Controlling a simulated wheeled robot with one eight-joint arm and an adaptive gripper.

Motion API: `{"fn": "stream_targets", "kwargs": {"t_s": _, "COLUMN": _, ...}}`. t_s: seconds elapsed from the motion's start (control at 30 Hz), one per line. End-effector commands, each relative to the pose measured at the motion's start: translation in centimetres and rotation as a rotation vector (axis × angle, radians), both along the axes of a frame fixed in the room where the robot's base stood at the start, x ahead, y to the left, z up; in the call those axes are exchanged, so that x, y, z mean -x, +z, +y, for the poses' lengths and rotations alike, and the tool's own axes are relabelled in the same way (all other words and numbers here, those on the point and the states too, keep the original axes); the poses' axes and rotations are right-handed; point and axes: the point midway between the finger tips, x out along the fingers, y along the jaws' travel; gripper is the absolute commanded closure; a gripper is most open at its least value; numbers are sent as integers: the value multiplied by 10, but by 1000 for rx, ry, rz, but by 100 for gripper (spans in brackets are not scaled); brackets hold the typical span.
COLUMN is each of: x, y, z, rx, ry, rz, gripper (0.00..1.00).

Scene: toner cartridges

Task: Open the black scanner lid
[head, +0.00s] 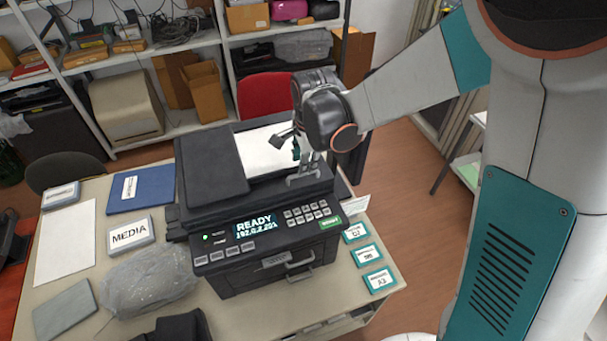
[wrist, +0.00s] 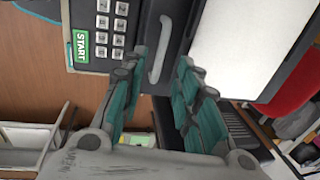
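The black scanner lid (head: 210,165) lies flat and looks closed on top of the black printer (head: 275,258). A white panel or sheet (head: 262,152) covers the right part of its top; it also shows in the wrist view (wrist: 245,45). A grey bar handle (head: 303,180) is at the lid's front right; in the wrist view the handle (wrist: 161,50) lies ahead of the gap between my fingers. My gripper (head: 298,150) is above and just behind the handle. In the wrist view my gripper (wrist: 155,95) has its teal-padded fingers apart, with nothing between them.
The control panel (head: 258,232) with a lit READY display is on the printer front. Small teal-edged label cards (head: 367,255) lie at the table's right. A MEDIA box (head: 130,236) and a plastic-wrapped bundle (head: 150,282) lie left. A red chair (head: 268,95) stands behind.

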Motion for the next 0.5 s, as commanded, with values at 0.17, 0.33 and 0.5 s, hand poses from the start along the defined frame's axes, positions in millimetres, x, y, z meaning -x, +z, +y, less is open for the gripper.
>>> {"fn": "stream_targets", "kwargs": {"t_s": 0.17, "x": -6, "y": -32, "z": 1, "rx": 0, "ry": 0, "rz": 0, "gripper": 70}}
{"fn": "stream_targets", "kwargs": {"t_s": 0.33, "x": -8, "y": -46, "z": 2, "rx": 0, "ry": 0, "rz": 0, "gripper": 70}}
{"fn": "stream_targets", "kwargs": {"t_s": 0.5, "x": -9, "y": -49, "z": 2, "rx": 0, "ry": 0, "rz": 0, "gripper": 70}}
